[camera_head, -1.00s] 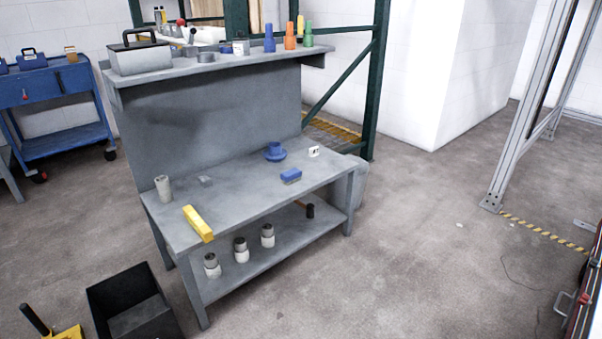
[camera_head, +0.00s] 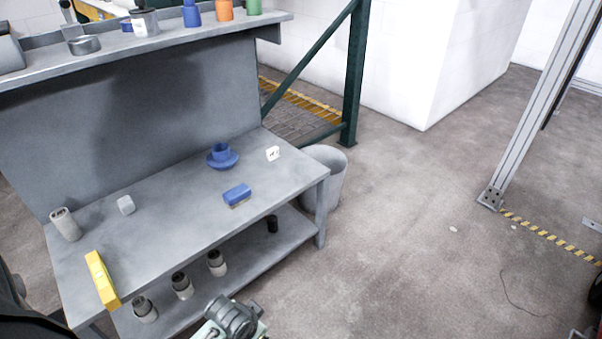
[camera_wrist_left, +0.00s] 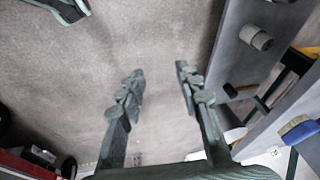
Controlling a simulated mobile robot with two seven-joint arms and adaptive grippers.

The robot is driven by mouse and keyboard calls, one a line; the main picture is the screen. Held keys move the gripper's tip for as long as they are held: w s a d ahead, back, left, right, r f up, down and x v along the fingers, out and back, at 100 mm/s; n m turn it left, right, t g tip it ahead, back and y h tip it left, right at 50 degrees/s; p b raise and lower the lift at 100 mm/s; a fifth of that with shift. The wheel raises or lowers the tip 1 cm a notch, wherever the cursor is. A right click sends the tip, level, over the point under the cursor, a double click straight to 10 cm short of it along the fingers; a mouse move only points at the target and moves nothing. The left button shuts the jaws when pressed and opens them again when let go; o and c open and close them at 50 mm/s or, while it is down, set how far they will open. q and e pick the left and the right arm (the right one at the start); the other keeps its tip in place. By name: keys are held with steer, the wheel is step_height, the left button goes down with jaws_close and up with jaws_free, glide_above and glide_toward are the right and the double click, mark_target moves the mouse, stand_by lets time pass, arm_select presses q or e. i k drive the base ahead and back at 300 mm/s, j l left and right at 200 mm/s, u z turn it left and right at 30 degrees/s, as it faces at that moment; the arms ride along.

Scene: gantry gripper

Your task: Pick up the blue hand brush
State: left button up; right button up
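The blue hand brush (camera_head: 237,194) lies on the grey workbench top (camera_head: 185,203), near its front edge towards the right end. It also shows at the right edge of the left wrist view (camera_wrist_left: 299,130), with pale bristles. My left gripper (camera_wrist_left: 160,72) is open and empty, its two fingers apart over bare floor, well clear of the brush. In the head view a grey-green piece of my arm (camera_head: 235,318) shows at the bottom, in front of the bench. A dark green part, seemingly of my right gripper (camera_wrist_left: 66,8), is cut off at the top left of the wrist view.
On the bench stand a blue round piece (camera_head: 221,157), a white block (camera_head: 272,153), a grey cylinder (camera_head: 65,225) and a yellow level (camera_head: 102,280). Several jars stand on the lower shelf. A grey bin (camera_head: 325,180) is beside the bench. Floor to the right is open.

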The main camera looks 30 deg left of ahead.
mark_target(235, 198)
steer(key=i+z, duration=0.4)
steer(key=i, duration=1.25)
steer(key=i+u, duration=0.2)
steer(key=u, duration=0.25)
steer(key=i+l+u, duration=0.1)
steer(key=u, duration=0.3)
steer(key=i+l+u, duration=0.15)
steer(key=i+u, duration=0.15)
steer(key=u, duration=0.15)
